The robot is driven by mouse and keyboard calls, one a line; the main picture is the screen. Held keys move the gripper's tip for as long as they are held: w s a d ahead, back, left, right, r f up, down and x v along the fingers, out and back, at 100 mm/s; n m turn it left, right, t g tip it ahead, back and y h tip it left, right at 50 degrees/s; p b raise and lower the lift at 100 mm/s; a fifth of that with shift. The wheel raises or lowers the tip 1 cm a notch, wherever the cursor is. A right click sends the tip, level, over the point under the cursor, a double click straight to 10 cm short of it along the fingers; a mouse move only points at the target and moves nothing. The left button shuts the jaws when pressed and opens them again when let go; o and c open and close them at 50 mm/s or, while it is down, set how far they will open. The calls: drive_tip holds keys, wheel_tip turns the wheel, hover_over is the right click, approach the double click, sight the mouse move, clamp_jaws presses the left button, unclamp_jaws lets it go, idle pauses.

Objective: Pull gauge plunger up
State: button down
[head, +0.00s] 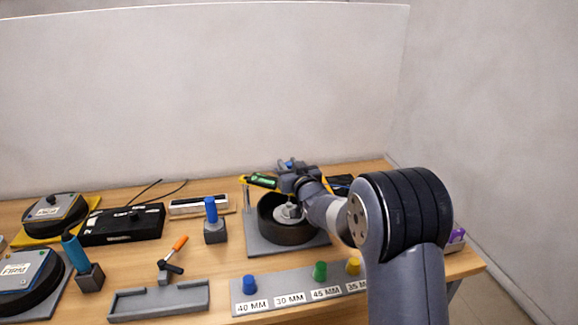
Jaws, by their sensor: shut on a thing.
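The gauge (262,181) has a green and dark body with yellow parts. It is held on a stand at the left rim of a dark round bowl (284,232). My gripper (287,172) reaches in from the right above the bowl, close beside the gauge. The fingertips and most of the plunger are hidden by the gripper and wrist. A pale grey round part (289,214) sits inside the bowl, below the gripper.
A grey strip with blue (249,284), green (320,271) and yellow (353,266) knobs lies in front. A blue-handled tool (211,211) stands left of the bowl. An orange-handled tool (179,245), a grey tray (160,300) and a black box (122,225) are further left.

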drive_tip(key=shift+r, duration=0.85)
drive_tip(key=c, duration=1.2)
unclamp_jaws()
drive_tip(key=shift+s+d+f+b, duration=0.1)
drive_tip(key=shift+s+d+b, duration=0.15)
drive_tip(key=shift+s+b, duration=0.25)
drive_tip(key=b+v, duration=0.2)
drive_tip(key=v, duration=0.7)
drive_tip(key=shift+s+d, duration=0.1)
drive_tip(key=shift+s, duration=0.2)
